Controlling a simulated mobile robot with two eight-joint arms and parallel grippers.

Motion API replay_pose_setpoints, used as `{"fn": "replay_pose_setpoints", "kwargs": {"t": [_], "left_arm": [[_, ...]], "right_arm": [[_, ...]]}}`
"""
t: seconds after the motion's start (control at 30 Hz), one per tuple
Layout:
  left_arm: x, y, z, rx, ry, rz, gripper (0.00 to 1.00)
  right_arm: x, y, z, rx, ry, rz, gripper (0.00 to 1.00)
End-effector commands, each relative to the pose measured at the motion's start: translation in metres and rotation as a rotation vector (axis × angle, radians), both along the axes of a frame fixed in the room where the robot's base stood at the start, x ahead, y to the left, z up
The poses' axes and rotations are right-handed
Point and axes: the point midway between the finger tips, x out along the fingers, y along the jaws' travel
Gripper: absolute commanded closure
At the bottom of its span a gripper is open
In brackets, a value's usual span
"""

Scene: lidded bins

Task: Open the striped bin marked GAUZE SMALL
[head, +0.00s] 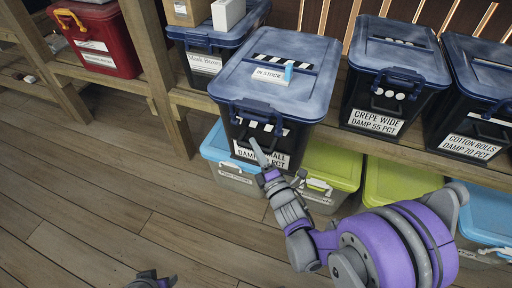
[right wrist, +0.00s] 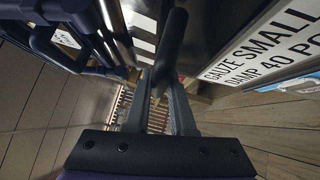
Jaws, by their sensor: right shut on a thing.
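The bin marked GAUZE SMALL (head: 305,113) is dark with a blue-grey lid, striped bands and a blue front latch handle. It stands on the shelf, lid down. Its label also shows in the right wrist view (right wrist: 262,50). My right gripper (head: 258,152) is at the bin's front, over the label and just below the latch handle. In the right wrist view its fingers (right wrist: 160,95) are close together on a dark part at the bin's front; the exact grip is hard to make out. A bit of my left gripper (head: 150,280) shows at the bottom edge, its fingers unclear.
On the lid lie an IN STOCK card (head: 269,75) and a small blue item (head: 288,72). A Mask Boxes bin (head: 206,63) stands left, a CREPE WIDE bin (head: 375,122) right. Blue- and green-lidded bins (head: 333,168) sit below. The floor at left is clear.

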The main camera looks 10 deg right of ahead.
Motion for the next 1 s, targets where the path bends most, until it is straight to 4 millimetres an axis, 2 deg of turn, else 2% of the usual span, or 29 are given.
{"fn": "replay_pose_setpoints", "kwargs": {"t": [0.03,0.07,0.2,0.57,0.67,1.0], "left_arm": [[0.0,0.0,0.0,0.0,0.0,0.0,0.5],[0.0,0.0,0.0,0.0,0.0,0.0,0.5],[0.0,0.0,0.0,0.0,0.0,0.0,0.5],[0.0,0.0,0.0,0.0,0.0,0.0,0.5],[0.0,0.0,0.0,0.0,0.0,0.0,0.5],[0.001,0.0,-0.004,0.0,0.001,0.0,0.5]], "right_arm": [[0.0,0.0,0.0,0.001,0.001,0.0,1.0],[0.0,0.0,0.0,0.001,0.001,0.0,0.72],[0.0,0.0,0.0,0.0,0.001,0.0,0.48],[-0.004,-0.001,-0.001,0.0,0.001,0.0,0.48],[-0.016,-0.003,-0.003,-0.001,0.001,0.0,0.48],[-0.081,-0.017,-0.012,-0.001,0.001,-0.001,0.48]]}}
